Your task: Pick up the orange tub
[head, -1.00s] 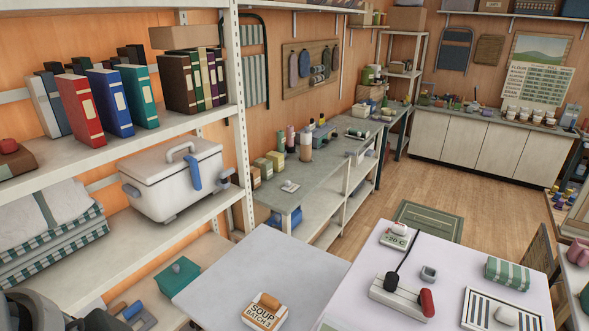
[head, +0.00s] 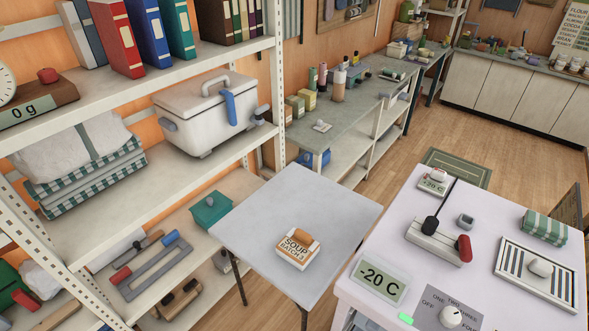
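Neither of my grippers shows in the head view, so nothing is seen touching the tub.
The grey table is otherwise bare. A shelf unit (head: 60,240) stands to its left, holding a white cool box (head: 203,120) and a teal box (head: 210,209). A white freezer top (head: 400,205) with a power strip (head: 438,242) stands to the right.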

